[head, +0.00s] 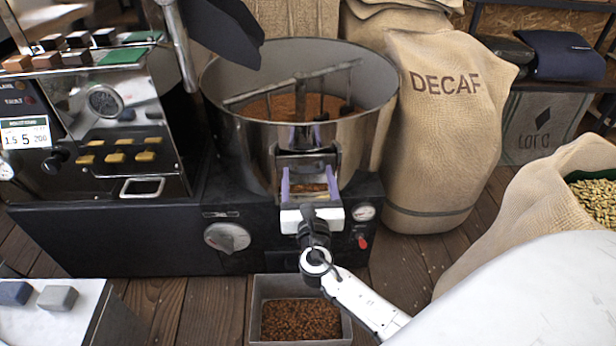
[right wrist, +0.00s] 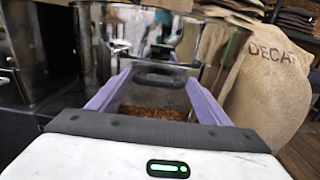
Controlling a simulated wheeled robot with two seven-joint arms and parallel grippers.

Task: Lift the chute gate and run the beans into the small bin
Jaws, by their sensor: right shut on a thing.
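The round metal cooling drum (head: 225,140) holds brown beans (head: 285,108) under a stirring arm. At its front is the chute gate (head: 307,163), a dark plate with a slotted handle; it also shows in the right wrist view (right wrist: 158,80). My right gripper (head: 309,182) has its lilac fingers on both sides of the gate and is shut on it; its fingers also show in the right wrist view (right wrist: 157,92). Brown beans show below the gate's plate. The small bin (head: 257,312) stands on the floor below, with brown beans in it. My left gripper is not in view.
A dark machine base (head: 120,240) with a knob and gauge runs under the drum. The DECAF sack (head: 440,130) stands close right of the drum. An open sack (head: 530,205) of pale green beans is at the right. A white-topped stand (head: 45,325) is at lower left.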

